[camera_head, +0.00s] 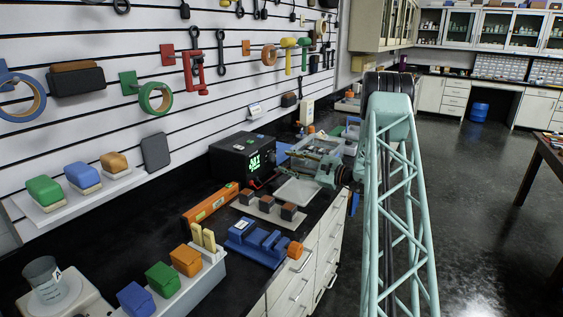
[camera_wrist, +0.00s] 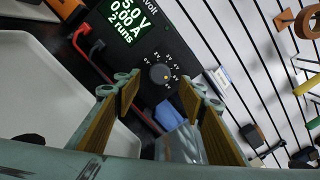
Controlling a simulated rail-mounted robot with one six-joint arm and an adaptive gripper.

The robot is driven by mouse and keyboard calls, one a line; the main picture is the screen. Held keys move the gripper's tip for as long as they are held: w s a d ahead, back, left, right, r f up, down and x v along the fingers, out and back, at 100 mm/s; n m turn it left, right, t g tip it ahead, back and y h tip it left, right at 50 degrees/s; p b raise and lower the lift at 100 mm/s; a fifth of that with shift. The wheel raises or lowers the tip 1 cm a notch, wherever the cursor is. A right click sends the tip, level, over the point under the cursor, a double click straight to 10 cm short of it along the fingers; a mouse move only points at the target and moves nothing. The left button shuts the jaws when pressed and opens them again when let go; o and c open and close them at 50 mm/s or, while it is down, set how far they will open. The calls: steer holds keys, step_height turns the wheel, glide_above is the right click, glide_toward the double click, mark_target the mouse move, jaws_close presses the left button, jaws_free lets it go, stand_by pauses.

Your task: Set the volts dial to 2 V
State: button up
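The power supply is a black box (camera_head: 228,158) with a lit green display, standing on the black bench against the slatted wall. In the wrist view its front panel shows the green display (camera_wrist: 124,18), with a top line that seems to read 5.0 V. The volts dial (camera_wrist: 160,73) is a round grey knob with a small yellow mark toward its lower right and small volt labels around it. My gripper (camera_wrist: 160,92) is open and empty, its two yellow-padded fingers on either side of the dial in this picture, apparently short of it. In the head view my gripper (camera_head: 308,162) is beside the box.
A pale tray (camera_head: 298,191) lies below my gripper. Red and black leads (camera_wrist: 85,40) plug into the panel. Dark blocks on a stand (camera_head: 268,208), an orange level (camera_head: 210,203) and a blue vise (camera_head: 262,243) lie nearer. A clear bin (camera_head: 315,145) is behind.

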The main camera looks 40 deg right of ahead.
mark_target(275, 157)
steer(key=shift+v, duration=3.15)
steer(key=m+p, duration=0.1)
steer(key=m, duration=0.1)
steer(key=m+p, duration=0.2)
steer(key=shift+d+r, duration=0.2)
steer(key=m+p, duration=0.3)
steer(key=m, duration=0.2)
steer(key=shift+s+d+p, duration=0.15)
steer(key=shift+s+p, duration=0.05)
steer(key=shift+p, duration=0.15)
steer(key=m+p, duration=0.1)
steer(key=m, duration=0.1)
steer(key=m+p, duration=0.1)
steer(key=m, duration=0.1)
steer(key=m+p, duration=0.2)
steer(key=shift+s+d+m, duration=0.1)
steer(key=shift+s+m, duration=0.15)
steer(key=shift+m, duration=0.15)
steer(key=shift+s+f+m+p, duration=0.15)
steer(key=shift+m+p, duration=1.05)
steer(key=shift+m, duration=0.7)
steer(key=shift+x, duration=6.9)
steer(key=shift+c, duration=0.7)
